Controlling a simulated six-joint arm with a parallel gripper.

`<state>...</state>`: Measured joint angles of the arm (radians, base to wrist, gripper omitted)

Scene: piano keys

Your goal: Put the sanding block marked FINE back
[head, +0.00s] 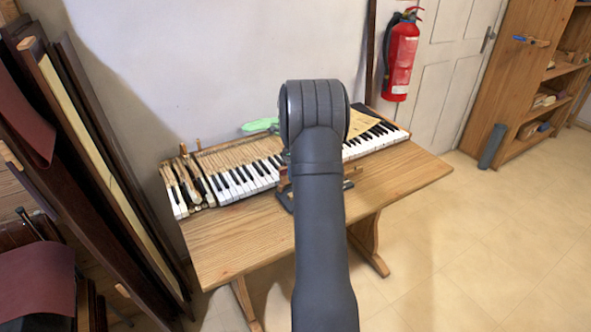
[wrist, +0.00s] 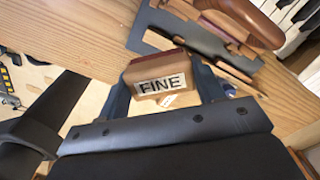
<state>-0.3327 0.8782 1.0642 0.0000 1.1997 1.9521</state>
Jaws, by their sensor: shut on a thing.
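The sanding block marked FINE (wrist: 162,85) is a tan block with a dark reddish edge and a white label. It sits between the two fingers of my gripper (wrist: 163,74) in the wrist view, and they are shut on its sides. A dark flat holder (wrist: 154,17) with wooden parts lies on the table just beyond the block, near the piano keys. A brown rounded wooden piece (wrist: 256,22) rests on or over it.
The wooden table (head: 225,245) is bare along its front left and at the right. The piano keyboard (head: 245,180) runs along its back, with a green object (head: 260,125) behind it. Dark panels (head: 110,170) lean at the left. A fire extinguisher (head: 401,55) hangs on the wall.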

